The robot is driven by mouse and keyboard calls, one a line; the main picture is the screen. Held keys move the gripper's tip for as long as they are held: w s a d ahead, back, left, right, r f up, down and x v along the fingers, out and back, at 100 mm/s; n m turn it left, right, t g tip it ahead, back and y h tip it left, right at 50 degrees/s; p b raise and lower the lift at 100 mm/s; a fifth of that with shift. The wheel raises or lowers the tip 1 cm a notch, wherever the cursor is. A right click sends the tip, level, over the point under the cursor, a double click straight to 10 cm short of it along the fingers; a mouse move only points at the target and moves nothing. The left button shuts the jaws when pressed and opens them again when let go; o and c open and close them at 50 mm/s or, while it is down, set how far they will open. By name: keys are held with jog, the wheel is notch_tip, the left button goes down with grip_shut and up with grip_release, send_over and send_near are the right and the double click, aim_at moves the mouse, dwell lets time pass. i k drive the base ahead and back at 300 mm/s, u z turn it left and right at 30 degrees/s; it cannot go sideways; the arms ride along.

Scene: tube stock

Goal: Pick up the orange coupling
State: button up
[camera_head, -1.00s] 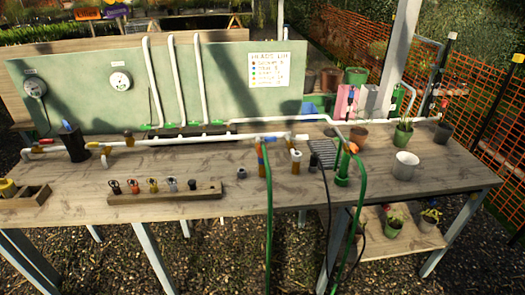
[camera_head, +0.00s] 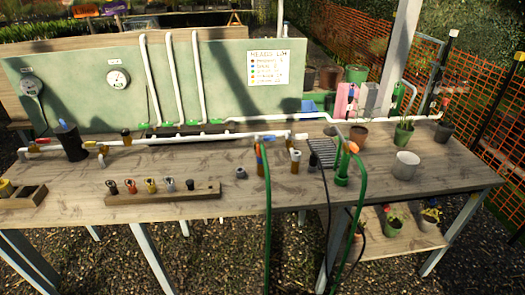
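Small ringed fittings stand in a row on a wooden rack (camera_head: 207,190) at the front left. One is yellow-orange (camera_head: 151,185), with a red fitting (camera_head: 131,186) to its left and a grey fitting (camera_head: 170,184) to its right. I cannot tell for certain which of the orange pieces is the coupling. My gripper is not in view.
A loose grey fitting (camera_head: 241,173) lies right of the rack. White pipes (camera_head: 200,138) run along the bench behind. Green hoses (camera_head: 267,215) hang over the front edge. A white pot (camera_head: 405,165) stands at right.

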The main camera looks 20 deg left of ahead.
aim_at(258, 153)
jog(key=u, duration=0.05)
jog(key=i, duration=0.4)
jog(key=z, duration=0.35)
jog(key=k, duration=0.2)
jog(key=u, duration=2.8)
jog(key=i, duration=0.6)
jog(key=u, duration=0.05)
